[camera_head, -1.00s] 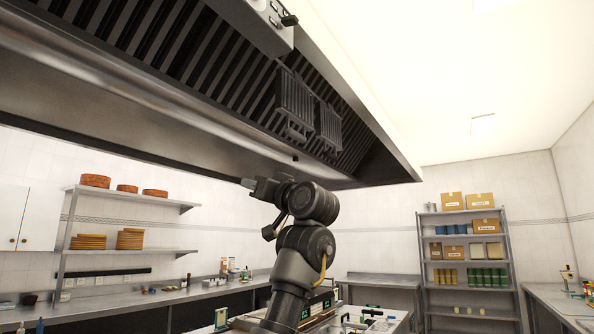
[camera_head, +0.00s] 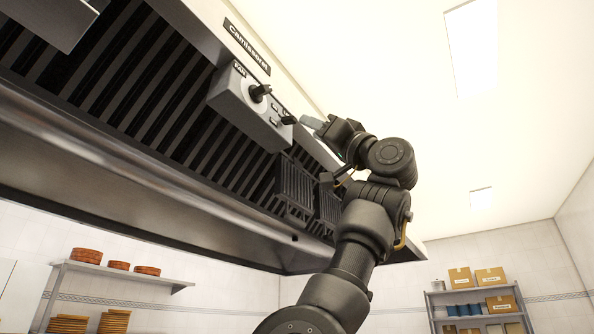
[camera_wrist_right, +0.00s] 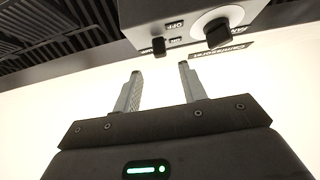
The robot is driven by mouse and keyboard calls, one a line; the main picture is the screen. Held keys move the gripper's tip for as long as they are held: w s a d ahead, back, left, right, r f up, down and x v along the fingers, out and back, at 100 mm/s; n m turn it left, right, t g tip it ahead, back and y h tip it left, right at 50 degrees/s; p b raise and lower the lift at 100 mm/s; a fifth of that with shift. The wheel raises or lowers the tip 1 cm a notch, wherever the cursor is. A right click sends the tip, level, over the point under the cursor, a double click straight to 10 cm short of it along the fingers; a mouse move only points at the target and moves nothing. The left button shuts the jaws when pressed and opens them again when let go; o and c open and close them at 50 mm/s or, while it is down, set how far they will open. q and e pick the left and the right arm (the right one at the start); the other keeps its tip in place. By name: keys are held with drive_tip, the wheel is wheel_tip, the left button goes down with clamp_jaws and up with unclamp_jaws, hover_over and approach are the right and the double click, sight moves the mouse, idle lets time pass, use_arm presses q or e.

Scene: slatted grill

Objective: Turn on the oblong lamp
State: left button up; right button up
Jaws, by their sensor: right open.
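A grey control box (camera_head: 232,108) is fixed to the edge of the range hood. It has a round dial with a black knob (camera_head: 260,93) and a small black switch lever (camera_head: 288,120). In the right wrist view the lever (camera_wrist_right: 158,46) stands beside OFF and ON labels, left of the knob (camera_wrist_right: 217,33). My right gripper (camera_head: 310,123) is close to the lever, just right of it. In the right wrist view my right gripper (camera_wrist_right: 160,72) is open and empty, with the lever beyond the fingertips, near the gap between them. My left gripper is out of view.
The hood (camera_head: 110,140) with slatted filters (camera_head: 295,190) fills the left and middle. Two rectangular ceiling panels (camera_head: 470,45) look bright, and I cannot tell whether either is the lamp. Shelves with boxes (camera_head: 475,308) stand far right. The space right of my arm is clear.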

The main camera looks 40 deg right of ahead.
sight(295, 120)
drive_tip(key=p+x, duration=0.4)
drive_tip(key=x, duration=0.3)
drive_tip(key=shift+w+a+r, duration=0.1)
drive_tip(key=shift+w+r, duration=0.05)
drive_tip(key=shift+r, duration=0.05)
